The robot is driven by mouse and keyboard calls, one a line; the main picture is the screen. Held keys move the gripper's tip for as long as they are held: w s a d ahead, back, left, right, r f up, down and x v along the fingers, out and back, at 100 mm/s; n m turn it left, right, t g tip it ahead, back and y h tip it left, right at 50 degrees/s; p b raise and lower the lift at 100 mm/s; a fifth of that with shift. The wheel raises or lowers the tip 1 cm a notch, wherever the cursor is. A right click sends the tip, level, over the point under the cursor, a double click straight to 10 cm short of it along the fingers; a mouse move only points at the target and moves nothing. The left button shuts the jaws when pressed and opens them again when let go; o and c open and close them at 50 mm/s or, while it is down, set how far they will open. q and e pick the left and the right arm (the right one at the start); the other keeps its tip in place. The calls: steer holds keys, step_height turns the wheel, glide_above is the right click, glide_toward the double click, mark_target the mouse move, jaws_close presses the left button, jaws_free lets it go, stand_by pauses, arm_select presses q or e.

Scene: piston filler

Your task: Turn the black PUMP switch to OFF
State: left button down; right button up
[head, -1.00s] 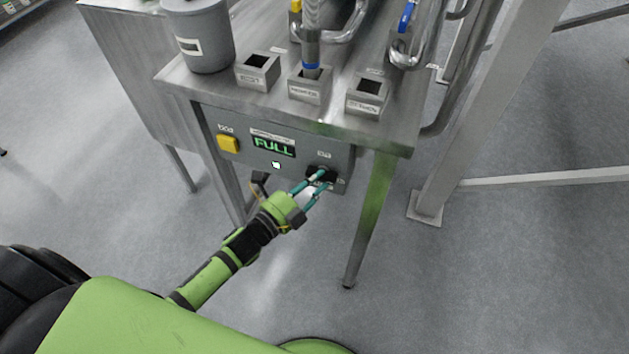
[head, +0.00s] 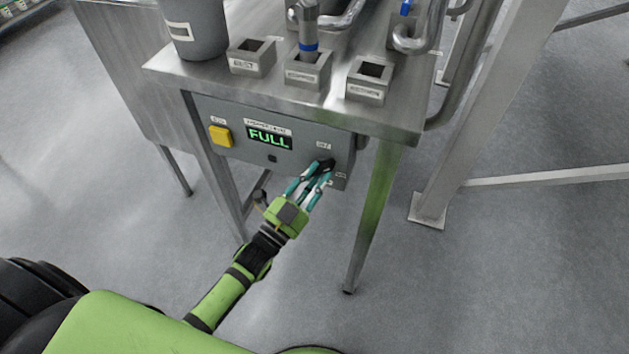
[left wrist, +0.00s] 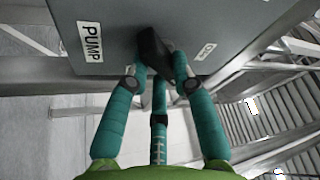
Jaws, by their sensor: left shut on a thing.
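The black PUMP switch (head: 326,164) is on the right part of the grey control panel's front (head: 225,112). In the left wrist view the switch (left wrist: 153,48) is a dark knob on the grey panel, with a PUMP label (left wrist: 90,42) to its left and a smaller label (left wrist: 205,51) to its right. My left gripper (head: 318,172) reaches up from below, its teal fingers shut on the switch; the fingertips (left wrist: 158,58) touch its lower part. The switch looks tilted, its top leaning left in the wrist view. My right gripper is not in view.
The panel also has a yellow button (head: 220,136), a green display reading FULL (head: 269,138) and a small dark square below it. Above is a steel table (head: 290,104) with a grey container (head: 197,28) and labelled square holders (head: 371,80). A table leg (head: 368,225) stands right of my gripper.

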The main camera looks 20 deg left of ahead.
arm_select(q)
steer(key=shift+d+n+t+y+b, duration=0.15)
steer(key=shift+n+t+y+b, duration=0.25)
steer(key=shift+n+y, duration=1.2)
steer(key=shift+d+n+t+y+b, duration=0.1)
steer(key=shift+n+t+y+b, duration=0.35)
steer(key=shift+n, duration=2.2)
steer(key=shift+d+n+t+y+b, duration=0.2)
steer(key=shift+n+t+y, duration=0.55)
steer(key=shift+n, duration=1.4)
steer(key=shift+r+n, duration=0.1)
steer(key=shift+n, duration=0.2)
steer(key=c, duration=1.3)
jaws_free()
steer(key=v, duration=1.2)
steer(key=shift+s+d+r, duration=0.1)
steer(key=shift+s+r, duration=0.05)
steer(key=shift+r, duration=0.05)
steer(key=shift+g, duration=0.3)
